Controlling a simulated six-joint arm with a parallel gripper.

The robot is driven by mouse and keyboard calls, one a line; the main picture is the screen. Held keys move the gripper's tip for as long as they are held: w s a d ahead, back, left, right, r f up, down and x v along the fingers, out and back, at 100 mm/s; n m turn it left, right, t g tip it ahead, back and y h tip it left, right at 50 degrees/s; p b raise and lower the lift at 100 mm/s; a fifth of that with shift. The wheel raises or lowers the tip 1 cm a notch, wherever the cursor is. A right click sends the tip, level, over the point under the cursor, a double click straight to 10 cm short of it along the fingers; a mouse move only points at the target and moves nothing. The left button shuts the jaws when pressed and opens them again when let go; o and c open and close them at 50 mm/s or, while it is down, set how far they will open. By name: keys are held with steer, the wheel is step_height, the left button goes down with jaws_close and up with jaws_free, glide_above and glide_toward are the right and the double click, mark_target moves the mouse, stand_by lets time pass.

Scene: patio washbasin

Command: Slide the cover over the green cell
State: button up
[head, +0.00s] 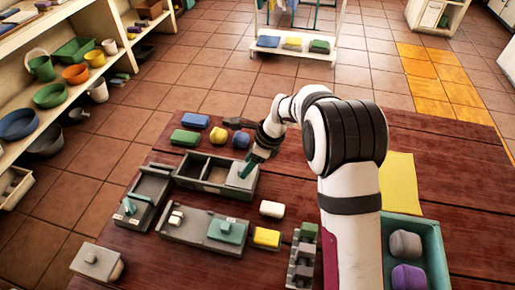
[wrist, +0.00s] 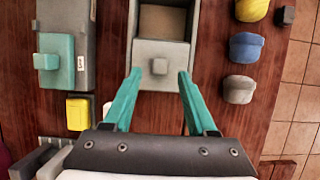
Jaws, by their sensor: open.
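A grey box (head: 208,187) with a row of cells stands on the wooden table. Its light grey cover (head: 238,180) sits over the right end; the cover and its small square knob (wrist: 159,66) show in the wrist view. Two cells left of the cover are open, one dark and one with a brown floor (head: 217,175). I see no green floor; what lies under the cover is hidden. My gripper (head: 246,168) is over the cover end. In the wrist view its teal fingers (wrist: 160,74) are open, one on each side of the knob, apart from it.
A grey box with a teal block (head: 228,231) stands in front, and another grey box (head: 142,196) at left. Green, yellow and blue pieces (head: 218,136) lie behind. A white block (head: 272,209), a yellow block (head: 266,237) and a teal bin (head: 434,262) are to the right.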

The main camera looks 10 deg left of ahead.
steer(key=v, duration=1.3)
steer(key=shift+d, duration=0.1)
steer(key=s+d+r+n+h, duration=0.1)
steer(key=s+d+r+n, duration=0.2)
steer(key=s+d, duration=0.3)
steer(key=s+d+r+n, duration=0.2)
steer(key=s+d+n, duration=0.1)
steer(key=s, duration=0.6)
steer(key=s+d+f+n, duration=0.2)
steer(key=s+d+n, duration=0.1)
steer(key=s, duration=0.4)
steer(key=s+d+f+n+h, duration=0.1)
steer(key=s+d+n, duration=0.2)
steer(key=s, duration=0.5)
steer(key=shift+f+h, duration=0.3)
steer(key=shift+f, duration=0.1)
